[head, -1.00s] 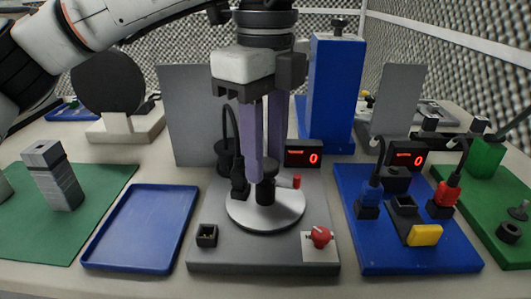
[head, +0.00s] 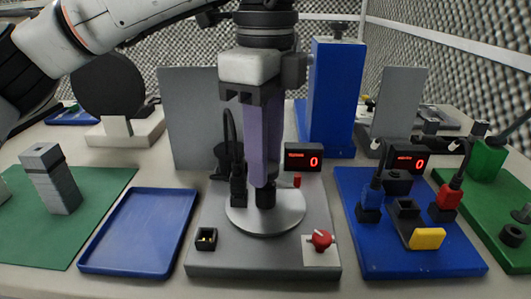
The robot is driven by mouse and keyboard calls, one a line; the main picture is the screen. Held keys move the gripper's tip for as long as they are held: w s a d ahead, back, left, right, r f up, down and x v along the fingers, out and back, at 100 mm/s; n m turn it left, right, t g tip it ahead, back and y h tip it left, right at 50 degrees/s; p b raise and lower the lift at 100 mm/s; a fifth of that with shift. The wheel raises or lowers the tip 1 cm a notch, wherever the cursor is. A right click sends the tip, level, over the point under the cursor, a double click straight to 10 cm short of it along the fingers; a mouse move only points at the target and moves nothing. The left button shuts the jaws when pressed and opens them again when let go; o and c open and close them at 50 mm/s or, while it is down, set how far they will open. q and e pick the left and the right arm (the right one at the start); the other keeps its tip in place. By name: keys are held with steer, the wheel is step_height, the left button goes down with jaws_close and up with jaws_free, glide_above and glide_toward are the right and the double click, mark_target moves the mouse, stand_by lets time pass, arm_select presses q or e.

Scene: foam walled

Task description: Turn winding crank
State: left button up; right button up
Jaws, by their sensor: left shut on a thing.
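The winding crank (head: 265,197) has a black upright hub on a round pale disc (head: 288,219), set on a grey base plate (head: 213,263). A small red piece (head: 297,180) shows to the right of the hub; whether it belongs to the crank is hard to tell. My left gripper (head: 263,184) points straight down from above, its purple fingers shut on the top of the hub. One finger largely covers the other, and the grip itself is partly hidden. My right gripper is not in view.
A display (head: 303,157) behind the disc reads 0. A black plug with a cord (head: 238,189) stands close left of the fingers. A red knob (head: 320,240) and a black socket (head: 206,239) sit at the plate's front. An empty blue tray (head: 140,230) lies left.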

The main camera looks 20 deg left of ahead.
arm_select(q)
steer(key=o, duration=1)
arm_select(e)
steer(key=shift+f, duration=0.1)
arm_select(q)
steer(key=shift+r, duration=0.15)
step_height(320, 180, up, 10)
steer(key=p, duration=0.2)
steer(key=shift+p, duration=0.35)
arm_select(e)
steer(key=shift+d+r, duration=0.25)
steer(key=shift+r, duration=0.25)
